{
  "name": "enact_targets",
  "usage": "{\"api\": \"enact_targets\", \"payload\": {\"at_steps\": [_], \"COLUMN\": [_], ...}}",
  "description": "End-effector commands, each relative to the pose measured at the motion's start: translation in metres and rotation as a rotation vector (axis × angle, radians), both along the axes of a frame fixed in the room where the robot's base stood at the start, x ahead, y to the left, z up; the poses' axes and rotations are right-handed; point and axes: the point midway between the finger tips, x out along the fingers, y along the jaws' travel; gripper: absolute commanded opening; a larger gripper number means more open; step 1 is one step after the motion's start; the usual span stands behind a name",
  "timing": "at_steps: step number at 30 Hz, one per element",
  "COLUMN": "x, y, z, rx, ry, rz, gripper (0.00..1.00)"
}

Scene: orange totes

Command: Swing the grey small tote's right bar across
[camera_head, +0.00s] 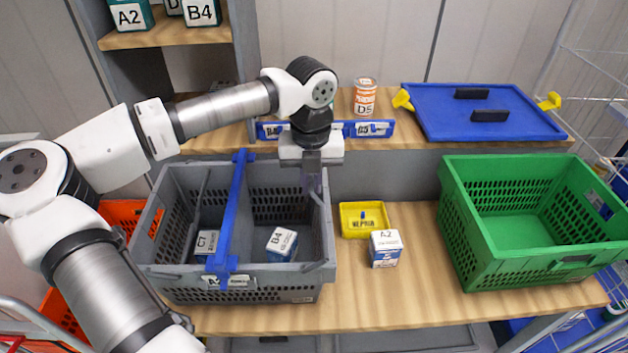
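The grey small tote (190,280) stands on the wooden bench, open at the top, with a blue divider (230,215) across it from back to front. Its right bar (322,208) appears as a thin grey rod along the right rim. A similar left bar (203,195) lies on the left side. My gripper (312,187) points down at the back right of the tote, close by the right bar. Its fingers overlap the bar and rim from here, so contact and finger opening cannot be told.
Inside the tote are a C7 box (207,244) and a B4 box (281,243). To the right are a yellow tray (350,233), an A2 box (385,248) and a green crate (480,262). A blue lid (440,115) and a D5 can (365,98) are on the shelf behind.

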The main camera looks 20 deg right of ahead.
Motion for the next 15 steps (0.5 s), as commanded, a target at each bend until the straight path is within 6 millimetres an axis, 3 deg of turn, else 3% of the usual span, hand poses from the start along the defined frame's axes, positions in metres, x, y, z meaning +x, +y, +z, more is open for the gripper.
{"api": "enact_targets", "payload": {"at_steps": [4, 15], "x": [0.003, 0.004], "y": [0.011, 0.015], "z": [-0.001, -0.002], "rx": [0.002, 0.001], "ry": [-0.001, 0.0], "rz": [0.005, 0.003], "gripper": [0.07, 0.07]}}
